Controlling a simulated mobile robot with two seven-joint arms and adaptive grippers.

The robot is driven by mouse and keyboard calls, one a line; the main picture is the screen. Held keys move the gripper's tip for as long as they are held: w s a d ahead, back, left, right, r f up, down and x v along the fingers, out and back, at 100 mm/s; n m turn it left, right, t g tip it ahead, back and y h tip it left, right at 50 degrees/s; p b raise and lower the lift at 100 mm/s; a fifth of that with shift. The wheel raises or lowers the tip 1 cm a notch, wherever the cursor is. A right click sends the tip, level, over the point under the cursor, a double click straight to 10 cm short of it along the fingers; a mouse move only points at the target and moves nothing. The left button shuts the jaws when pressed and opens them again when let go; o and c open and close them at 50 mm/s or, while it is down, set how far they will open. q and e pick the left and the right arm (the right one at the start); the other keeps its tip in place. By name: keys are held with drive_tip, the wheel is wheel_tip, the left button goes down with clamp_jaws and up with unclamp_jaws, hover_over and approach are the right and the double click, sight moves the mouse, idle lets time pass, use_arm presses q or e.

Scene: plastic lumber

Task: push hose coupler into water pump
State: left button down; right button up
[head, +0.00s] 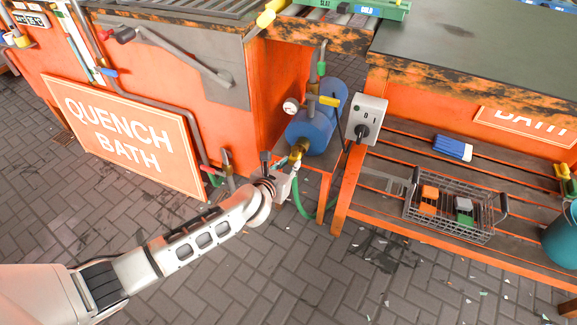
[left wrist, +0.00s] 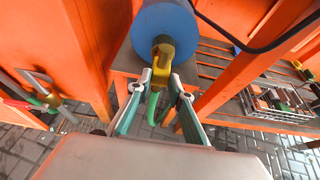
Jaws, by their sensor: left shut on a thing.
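The water pump is a blue cylinder (head: 318,132) on a low shelf between the two orange benches. It fills the top middle of the left wrist view (left wrist: 165,22). The yellow hose coupler (left wrist: 161,66) is at the pump's near end, between my left fingertips, and looks in line with it. It also shows small in the head view (head: 296,152). I cannot tell how deep it sits in the pump. A green hose (head: 299,200) hangs below. My left gripper (left wrist: 157,86) is shut on the coupler. My right gripper is in neither view.
A grey switch box (head: 366,118) is on the right bench post. A pressure gauge (head: 291,106) and yellow-handled valve stand above the pump. A wire basket (head: 455,208) and blue brush (head: 453,148) lie on the slatted shelf. The quench bath (head: 240,110) walls the left side.

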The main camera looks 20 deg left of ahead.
use_arm(q)
drive_tip(key=shift+w, duration=0.75)
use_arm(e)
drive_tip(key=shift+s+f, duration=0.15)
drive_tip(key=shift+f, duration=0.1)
use_arm(q)
drive_tip(key=c, duration=1.3)
unclamp_jaws()
drive_tip(key=shift+o, duration=0.2)
drive_tip(key=shift+s+r, duration=0.1)
drive_tip(key=shift+s, duration=1)
drive_tip(key=s+p, duration=0.1)
drive_tip(key=s, duration=0.3)
drive_tip(key=shift+s+a+p, duration=0.1)
drive_tip(key=shift+s+p, duration=0.25)
drive_tip(key=shift+s, duration=0.05)
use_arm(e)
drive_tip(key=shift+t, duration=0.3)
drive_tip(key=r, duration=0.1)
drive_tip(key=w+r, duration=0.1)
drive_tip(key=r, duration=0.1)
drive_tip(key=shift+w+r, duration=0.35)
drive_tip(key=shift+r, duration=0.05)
